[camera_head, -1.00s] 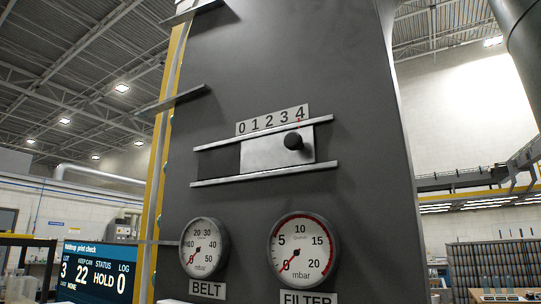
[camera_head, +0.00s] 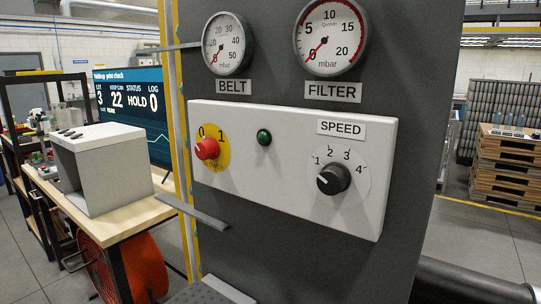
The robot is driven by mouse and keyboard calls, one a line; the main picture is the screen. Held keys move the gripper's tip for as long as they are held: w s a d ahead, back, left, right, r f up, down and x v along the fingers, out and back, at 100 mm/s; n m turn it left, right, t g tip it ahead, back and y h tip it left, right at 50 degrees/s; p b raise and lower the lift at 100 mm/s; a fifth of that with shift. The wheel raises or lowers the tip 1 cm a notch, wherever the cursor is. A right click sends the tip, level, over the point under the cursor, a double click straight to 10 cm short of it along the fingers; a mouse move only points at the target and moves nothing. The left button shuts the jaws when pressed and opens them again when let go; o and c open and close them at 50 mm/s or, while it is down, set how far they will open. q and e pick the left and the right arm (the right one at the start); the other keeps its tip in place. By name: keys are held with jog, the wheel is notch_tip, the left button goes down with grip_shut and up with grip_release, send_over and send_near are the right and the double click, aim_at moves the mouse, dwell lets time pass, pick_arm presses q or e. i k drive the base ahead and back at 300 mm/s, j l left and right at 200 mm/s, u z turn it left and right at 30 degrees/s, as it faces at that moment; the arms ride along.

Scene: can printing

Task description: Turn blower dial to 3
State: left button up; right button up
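The panel's numbered dial is a black round knob (camera_head: 334,179) on a pale disc marked 1 to 4, under a SPEED label (camera_head: 341,128). Its pale pointer mark seems to face left, nearest the 1, but it is small. The dial sits at the right of a white control panel (camera_head: 232,183) on a dark grey cabinet. No label in view reads blower. Neither of my grippers is in view, and nothing touches the knob.
A red knob (camera_head: 207,149) on a yellow 0/1 plate and a green button (camera_head: 264,137) share the panel. The BELT gauge (camera_head: 227,44) and FILTER gauge (camera_head: 331,38) are above. A grey ledge (camera_head: 192,212) juts out at the left. The space before the dial is clear.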

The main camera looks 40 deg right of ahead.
aim_at(334, 178)
jog(key=k+z, duration=0.1)
jog(key=z, duration=1.25)
